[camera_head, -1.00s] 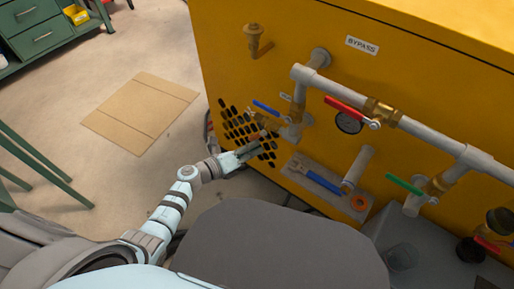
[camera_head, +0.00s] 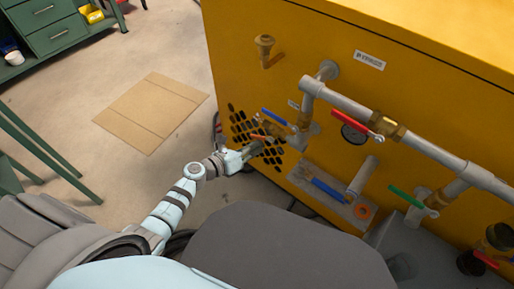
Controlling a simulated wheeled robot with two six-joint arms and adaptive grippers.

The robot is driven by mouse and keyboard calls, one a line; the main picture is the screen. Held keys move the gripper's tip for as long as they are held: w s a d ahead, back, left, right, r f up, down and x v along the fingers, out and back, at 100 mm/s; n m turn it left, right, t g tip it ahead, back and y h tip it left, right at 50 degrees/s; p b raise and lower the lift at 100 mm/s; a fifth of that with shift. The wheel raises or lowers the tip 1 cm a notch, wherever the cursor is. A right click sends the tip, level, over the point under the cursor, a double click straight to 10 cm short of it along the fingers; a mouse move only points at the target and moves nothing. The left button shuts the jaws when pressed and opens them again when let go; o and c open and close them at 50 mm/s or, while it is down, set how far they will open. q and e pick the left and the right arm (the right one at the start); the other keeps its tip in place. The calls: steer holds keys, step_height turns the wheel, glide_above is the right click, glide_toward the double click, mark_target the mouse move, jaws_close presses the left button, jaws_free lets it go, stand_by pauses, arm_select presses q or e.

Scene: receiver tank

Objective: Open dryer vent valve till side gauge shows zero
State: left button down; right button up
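The yellow dryer cabinet (camera_head: 300,40) carries grey pipework with lever valves. A small valve with an orange-red handle (camera_head: 261,138) sits low on the left of the pipework, just below a blue lever (camera_head: 276,117). My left gripper (camera_head: 262,147) is right at this small valve, in front of the black vent holes. The fingers are small and partly merge with the valve, so contact and opening are unclear. A round gauge (camera_head: 353,134) sits partly behind a red lever (camera_head: 349,119); its reading is too small to make out. My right gripper is not in view.
A green lever (camera_head: 412,199) and a dark fitting with a red handle (camera_head: 484,258) are at the lower right. A small panel (camera_head: 318,193) with a blue tool and an orange ring lies below the pipes. Cardboard (camera_head: 150,112) lies on open floor at left.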

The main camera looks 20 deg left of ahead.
arm_select(q)
steer(key=shift+w+a+r+m, duration=0.1)
steer(key=shift+a+r+m, duration=0.1)
steer(key=shift+m, duration=0.2)
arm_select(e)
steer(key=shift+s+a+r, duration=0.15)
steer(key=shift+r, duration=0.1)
